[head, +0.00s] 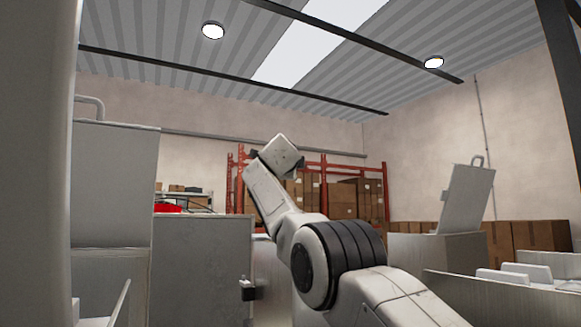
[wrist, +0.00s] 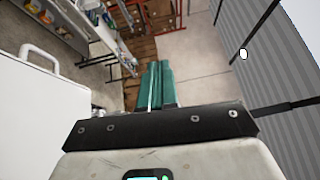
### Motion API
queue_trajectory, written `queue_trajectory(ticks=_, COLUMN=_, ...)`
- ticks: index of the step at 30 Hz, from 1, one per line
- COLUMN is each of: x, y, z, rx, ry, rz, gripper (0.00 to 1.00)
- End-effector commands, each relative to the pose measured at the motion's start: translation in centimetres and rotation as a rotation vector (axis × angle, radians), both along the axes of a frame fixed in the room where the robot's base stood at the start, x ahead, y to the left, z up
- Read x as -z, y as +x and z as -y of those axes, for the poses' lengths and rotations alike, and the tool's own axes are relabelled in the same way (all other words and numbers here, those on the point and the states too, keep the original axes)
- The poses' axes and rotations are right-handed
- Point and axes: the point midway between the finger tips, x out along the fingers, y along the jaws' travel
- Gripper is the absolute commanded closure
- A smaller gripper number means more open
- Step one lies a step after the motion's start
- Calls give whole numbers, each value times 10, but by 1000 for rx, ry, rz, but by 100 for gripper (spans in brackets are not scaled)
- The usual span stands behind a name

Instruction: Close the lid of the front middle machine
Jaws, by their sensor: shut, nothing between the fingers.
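My gripper (wrist: 159,66) shows in the wrist view as teal fingers pressed together, with nothing between them. In the head view my arm's end is raised at the centre, and its fingers are mostly hidden. A white lid with a bar handle (wrist: 30,100) is at the left of the wrist view, beside my gripper and apart from the fingers. In the head view a raised lid (head: 112,185) with a handle stands upright on a grey machine (head: 108,280) at the left. Another raised lid (head: 465,200) leans back on a machine at the right. I cannot tell which is the front middle machine.
A grey cabinet (head: 200,265) stands left of my arm. White open bins (head: 510,285) are at the lower right. Red racking with cardboard boxes (head: 345,198) and more boxes (head: 535,236) line the back. Space above the machines is open.

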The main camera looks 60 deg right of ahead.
Motion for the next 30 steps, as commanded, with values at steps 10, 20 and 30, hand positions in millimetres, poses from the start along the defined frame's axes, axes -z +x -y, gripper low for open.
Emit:
queue_trajectory(ticks=10, x=8, y=-10, z=-23, rx=-2, ry=-1, rz=5, gripper=100)
queue_trajectory(ticks=20, x=10, y=-29, z=-65, rx=-3, ry=-1, rz=5, gripper=100)
queue_trajectory(ticks=30, x=8, y=-43, z=-96, rx=-1, ry=-1, rz=1, gripper=100)
